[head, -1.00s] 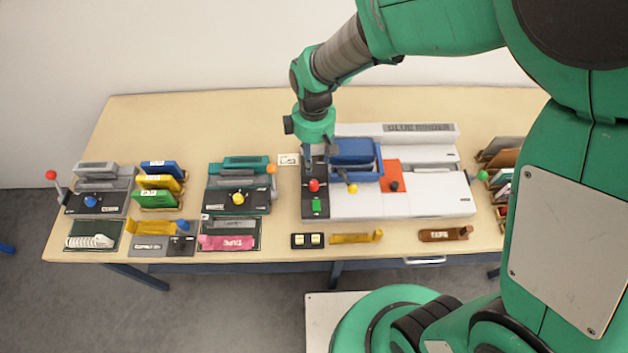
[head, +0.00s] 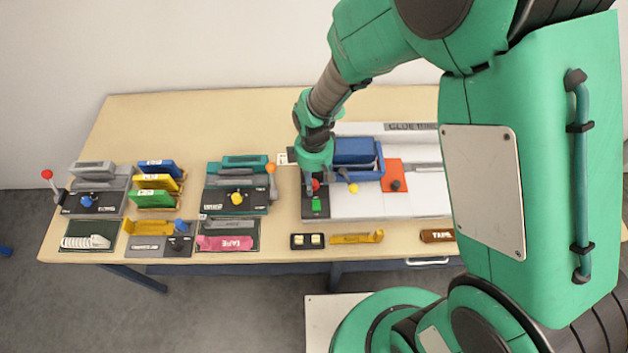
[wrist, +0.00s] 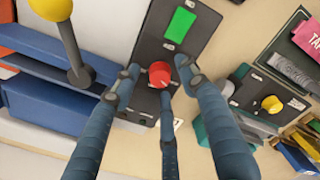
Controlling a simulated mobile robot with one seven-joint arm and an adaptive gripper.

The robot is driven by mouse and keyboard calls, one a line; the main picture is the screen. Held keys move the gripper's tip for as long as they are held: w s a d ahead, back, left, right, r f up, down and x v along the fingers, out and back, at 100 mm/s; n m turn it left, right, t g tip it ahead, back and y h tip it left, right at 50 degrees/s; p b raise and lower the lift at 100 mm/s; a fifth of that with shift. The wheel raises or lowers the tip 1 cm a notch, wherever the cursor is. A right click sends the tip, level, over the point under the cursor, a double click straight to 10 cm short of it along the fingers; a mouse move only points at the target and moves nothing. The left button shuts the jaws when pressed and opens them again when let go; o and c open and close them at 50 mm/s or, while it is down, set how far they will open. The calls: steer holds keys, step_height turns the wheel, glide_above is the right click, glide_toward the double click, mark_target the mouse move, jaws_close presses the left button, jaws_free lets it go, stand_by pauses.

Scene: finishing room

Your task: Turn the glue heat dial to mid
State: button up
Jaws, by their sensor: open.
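The glue binder (head: 430,205) is a long white machine with a dark control panel (head: 310,211) at its left end. On that panel is a red dial (head: 316,185), with a green rectangular button (head: 317,205) in front of it. The dial (wrist: 160,74) and button (wrist: 180,24) also show in the wrist view. The dial's markings are too small to read. My gripper (wrist: 158,68) is open, its fingertips spread on either side of the red dial. I cannot tell whether they touch it. In the head view my gripper (head: 314,178) is over the panel and partly hides the dial.
A yellow-knobbed lever (wrist: 72,38) and a blue clamp (head: 357,158) stand beside the panel. A black knob on a red plate (head: 396,173) is farther right. A teal machine (head: 222,197) with a yellow knob stands left. Bare table lies behind these.

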steer(key=shift+f, duration=0.1)
jaws_close()
steer(key=shift+m, duration=0.5)
steer(key=shift+m+p, duration=0.6)
steer(key=shift+m, duration=0.6)
steer(key=m+p, duration=0.1)
steer(key=m, duration=0.2)
steer(key=shift+m, duration=0.3)
steer(key=m+p, duration=0.1)
steer(key=m, duration=0.5)
steer(key=shift+m, duration=0.4)
